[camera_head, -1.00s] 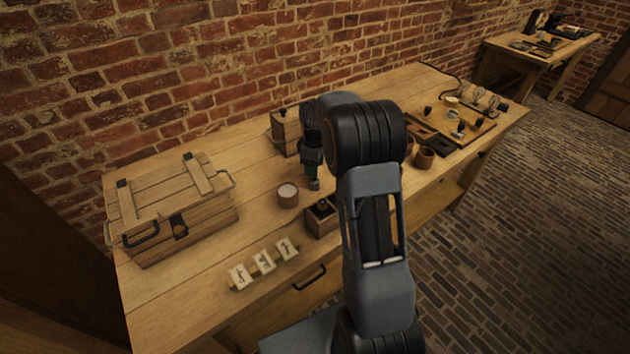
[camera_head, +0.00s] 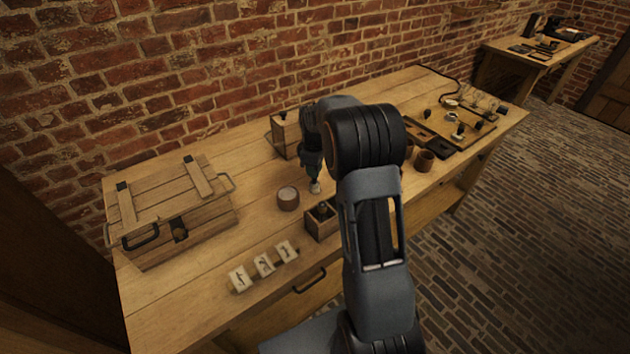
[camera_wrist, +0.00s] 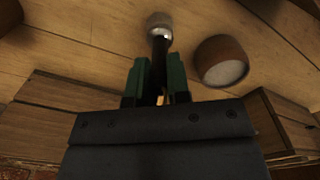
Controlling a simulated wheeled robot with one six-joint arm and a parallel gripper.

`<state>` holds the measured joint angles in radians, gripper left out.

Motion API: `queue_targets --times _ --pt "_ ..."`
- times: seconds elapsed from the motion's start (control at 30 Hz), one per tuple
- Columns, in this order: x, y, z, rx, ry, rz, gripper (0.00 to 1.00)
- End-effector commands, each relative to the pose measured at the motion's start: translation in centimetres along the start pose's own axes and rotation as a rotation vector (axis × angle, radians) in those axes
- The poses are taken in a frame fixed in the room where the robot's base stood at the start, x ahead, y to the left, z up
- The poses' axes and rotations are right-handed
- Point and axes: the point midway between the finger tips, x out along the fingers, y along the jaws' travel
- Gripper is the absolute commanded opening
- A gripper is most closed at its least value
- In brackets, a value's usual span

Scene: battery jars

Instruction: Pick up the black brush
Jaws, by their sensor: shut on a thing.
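The black brush (camera_wrist: 159,50) has a dark handle and a pale grey round tip. In the wrist view it stands between the two green-sided fingers of my gripper (camera_wrist: 158,80), which is shut on the handle. The tip points away from the gripper. In the head view my gripper (camera_head: 313,165) hangs over the middle of the bench, and the brush's pale tip (camera_head: 315,187) shows below it. I cannot tell whether the tip touches the wood.
A round jar with a pale top (camera_head: 288,198) stands just left of the brush. A small open wooden box (camera_head: 320,226) is in front, a taller box (camera_head: 286,134) behind. A large crate (camera_head: 170,212) stands left, with several white cards (camera_head: 264,265) in front.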

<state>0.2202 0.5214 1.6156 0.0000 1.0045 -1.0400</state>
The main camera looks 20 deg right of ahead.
Motion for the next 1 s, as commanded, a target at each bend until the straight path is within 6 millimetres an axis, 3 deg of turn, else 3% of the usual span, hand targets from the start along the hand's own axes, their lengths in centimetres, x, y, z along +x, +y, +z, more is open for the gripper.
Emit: queue_targets --times 0.27,0.43,0.73,1.0 --pt "-0.9 0.1 0.0 0.000 0.001 0.002 0.00" --pt "-3.2 0.1 0.0 0.000 0.002 0.004 0.00" --pt "-9.1 -4.9 -0.6 -0.004 0.003 0.005 0.00" --pt "-11.4 -10.4 -1.1 -0.004 0.001 0.002 0.00"
